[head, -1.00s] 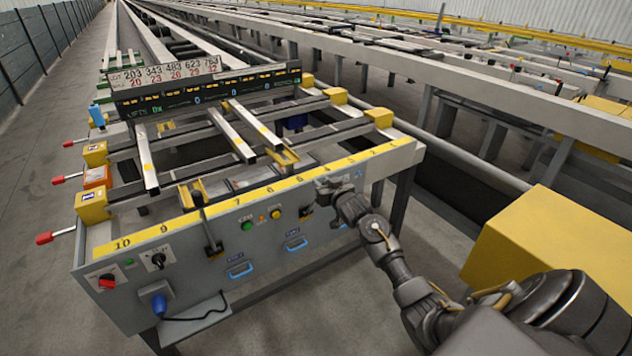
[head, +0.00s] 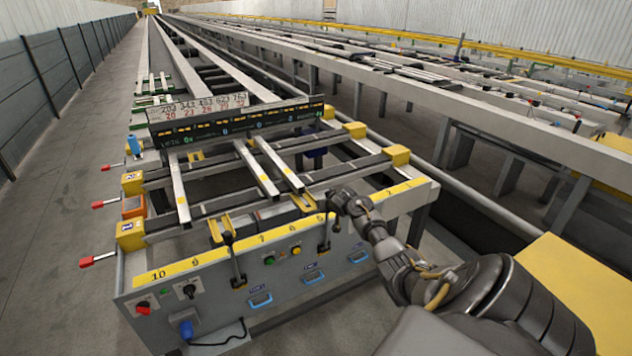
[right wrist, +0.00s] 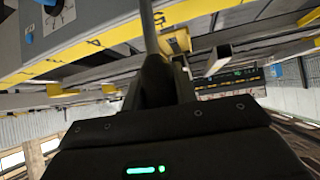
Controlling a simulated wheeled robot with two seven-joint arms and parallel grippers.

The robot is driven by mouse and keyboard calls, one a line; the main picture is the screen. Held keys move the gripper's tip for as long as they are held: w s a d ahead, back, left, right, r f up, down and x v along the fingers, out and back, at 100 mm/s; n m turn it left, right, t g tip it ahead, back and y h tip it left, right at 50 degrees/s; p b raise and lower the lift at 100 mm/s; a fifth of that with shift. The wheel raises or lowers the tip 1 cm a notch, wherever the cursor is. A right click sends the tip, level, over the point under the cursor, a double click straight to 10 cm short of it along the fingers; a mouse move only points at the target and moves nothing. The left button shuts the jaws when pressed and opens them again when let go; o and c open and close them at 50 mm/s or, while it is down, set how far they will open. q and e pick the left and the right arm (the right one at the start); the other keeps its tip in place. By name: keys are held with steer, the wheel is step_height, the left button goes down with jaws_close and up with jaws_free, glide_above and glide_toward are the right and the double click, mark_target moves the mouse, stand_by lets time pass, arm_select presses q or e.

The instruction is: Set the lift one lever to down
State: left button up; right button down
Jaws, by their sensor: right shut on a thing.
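Two black levers stand on the grey front panel (head: 200,285) of the runout table in the head view. The left-hand lever (head: 236,264) has its knob up and stands free. The right-hand lever (head: 325,236) points up, its top hidden by my right gripper (head: 333,206). That gripper is shut on the right-hand lever at the panel's top edge. In the right wrist view a dark shaft (right wrist: 148,28) runs into the right gripper (right wrist: 160,75). I cannot read which lever is marked lift one. My left gripper is out of view.
Green and yellow buttons (head: 296,250) sit between the levers, with blue handles (head: 260,299) below. A red switch (head: 143,308) and blue plug (head: 186,329) are at the panel's left. Bars and a display board (head: 235,122) lie behind. A yellow box (head: 560,275) stands right.

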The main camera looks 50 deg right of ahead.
steer(key=shift+d+r, duration=0.1)
stand_by(0.3)
steer(key=c, duration=1.1)
jaws_free()
steer(key=shift+w, duration=0.1)
steer(key=p+v, duration=0.1)
steer(key=v, duration=0.9)
steer(key=shift+s+r, duration=0.25)
steer(key=shift+s, duration=0.05)
